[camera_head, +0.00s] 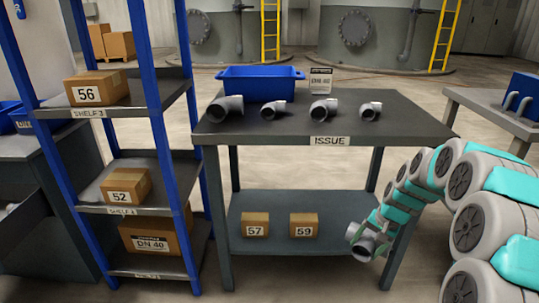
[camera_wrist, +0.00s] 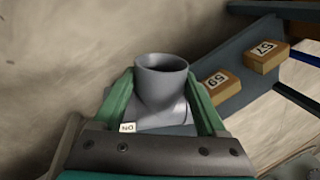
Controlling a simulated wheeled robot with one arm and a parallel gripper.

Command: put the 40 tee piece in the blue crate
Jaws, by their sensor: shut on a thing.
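My gripper (camera_head: 374,220) is low at the right front of the issue table and shut on a grey pipe fitting (camera_head: 367,244). In the wrist view the fitting (camera_wrist: 162,90) sits between the green fingers, its round open end up in the picture. It has a small white label, partly covered; the size cannot be read. The blue crate (camera_head: 262,88) stands at the back left of the table top; its inside is mostly hidden. Several grey fittings stand in a row on the table: (camera_head: 225,108) at the left, others further right; their sizes cannot be read.
The issue table (camera_head: 400,122) has a lower shelf (camera_head: 275,255) with boxes 57 (camera_head: 255,224) and 59 (camera_head: 304,225). A small sign (camera_head: 320,80) stands beside the crate. A blue-post rack (camera_head: 156,85) is close on the left. Another table (camera_head: 485,115) stands at right.

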